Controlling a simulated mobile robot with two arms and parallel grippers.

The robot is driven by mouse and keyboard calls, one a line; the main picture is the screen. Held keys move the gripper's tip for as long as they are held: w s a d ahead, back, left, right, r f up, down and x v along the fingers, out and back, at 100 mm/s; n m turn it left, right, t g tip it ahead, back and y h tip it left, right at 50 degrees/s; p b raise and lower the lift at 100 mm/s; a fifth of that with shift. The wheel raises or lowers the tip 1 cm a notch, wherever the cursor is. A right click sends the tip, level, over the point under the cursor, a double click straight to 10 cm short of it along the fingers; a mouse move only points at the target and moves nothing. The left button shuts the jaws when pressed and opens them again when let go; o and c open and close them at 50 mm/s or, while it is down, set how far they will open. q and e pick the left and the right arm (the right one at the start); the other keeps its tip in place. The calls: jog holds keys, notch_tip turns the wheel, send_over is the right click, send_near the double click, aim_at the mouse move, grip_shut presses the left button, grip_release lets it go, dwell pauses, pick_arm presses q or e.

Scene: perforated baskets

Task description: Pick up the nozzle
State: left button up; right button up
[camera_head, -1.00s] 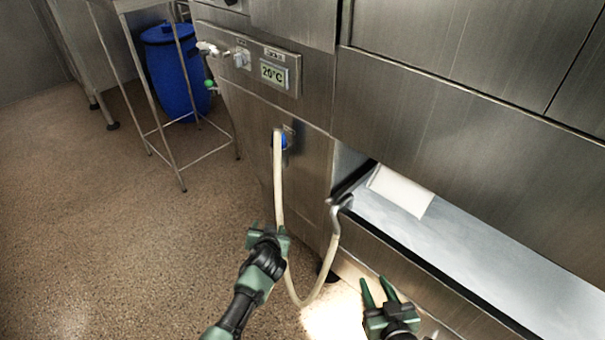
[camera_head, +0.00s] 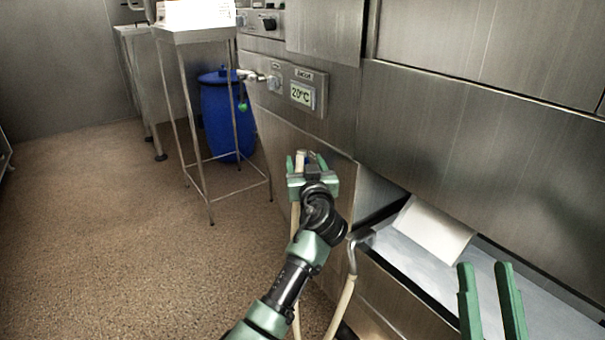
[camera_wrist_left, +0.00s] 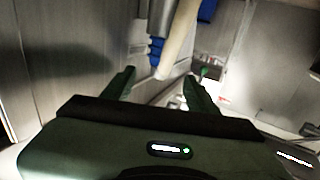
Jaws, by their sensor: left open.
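The grey, bent metal nozzle (camera_head: 360,240) sits at the end of a cream hose (camera_head: 342,305), at the left end of the open steel trough. My left gripper (camera_head: 305,160) is open at the upper end of the hose, by the blue fitting on the steel panel, up and left of the nozzle. In the left wrist view, the cream hose (camera_wrist_left: 178,48) and a blue fitting (camera_wrist_left: 156,48) show just beyond and between the open fingers; contact cannot be told. My right gripper (camera_head: 484,270) is open and empty in front of the trough, right of the nozzle.
A white block or sheet (camera_head: 433,228) lies in the trough (camera_head: 395,258). A blue barrel (camera_head: 227,125) and a thin-legged steel stand (camera_head: 200,150) are at the left. The brown floor is clear at left.

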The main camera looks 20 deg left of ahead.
pick_arm(q)
jog(key=shift+x, duration=1.45)
pick_arm(e)
jog(key=shift+s+d+r+t+y, duration=0.1)
jog(key=shift+s+r+t+y, duration=0.3)
jog(key=shift+s+r+t, duration=0.65)
pick_arm(q)
jog(key=shift+f, duration=0.1)
jog(key=shift+c, duration=0.2)
pick_arm(e)
jog(key=shift+r, duration=0.15)
pick_arm(q)
grip_shut()
pick_arm(e)
jog(key=shift+g, duration=0.25)
